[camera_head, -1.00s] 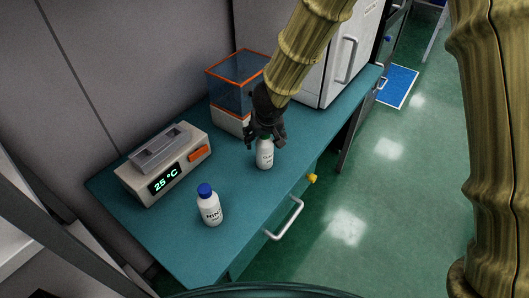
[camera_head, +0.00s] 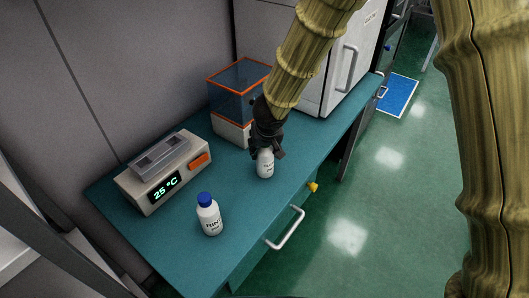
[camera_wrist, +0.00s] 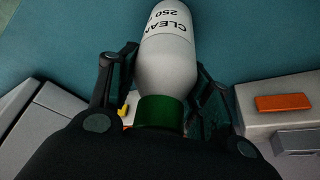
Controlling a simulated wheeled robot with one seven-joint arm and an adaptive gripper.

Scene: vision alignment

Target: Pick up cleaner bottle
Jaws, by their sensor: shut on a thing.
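The cleaner bottle (camera_head: 265,164) is white with dark lettering and stands on the teal bench in the head view. In the wrist view the bottle (camera_wrist: 168,62) shows a label starting "CLEAN" with "250" and a dark green cap. My gripper (camera_head: 266,146) is above the bottle and shut on its top. In the wrist view the gripper's fingers (camera_wrist: 162,92) lie on both sides of the cap and neck. The cap is hidden by the gripper in the head view. I cannot tell whether the bottle's base is off the bench.
A second white bottle with a blue cap (camera_head: 209,214) stands nearer on the bench (camera_head: 190,251). A heater block reading 25 °C (camera_head: 163,178) is at left. An orange-edged clear box (camera_head: 234,92) and a white cabinet (camera_head: 335,78) stand behind. Bench surface between the bottles is clear.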

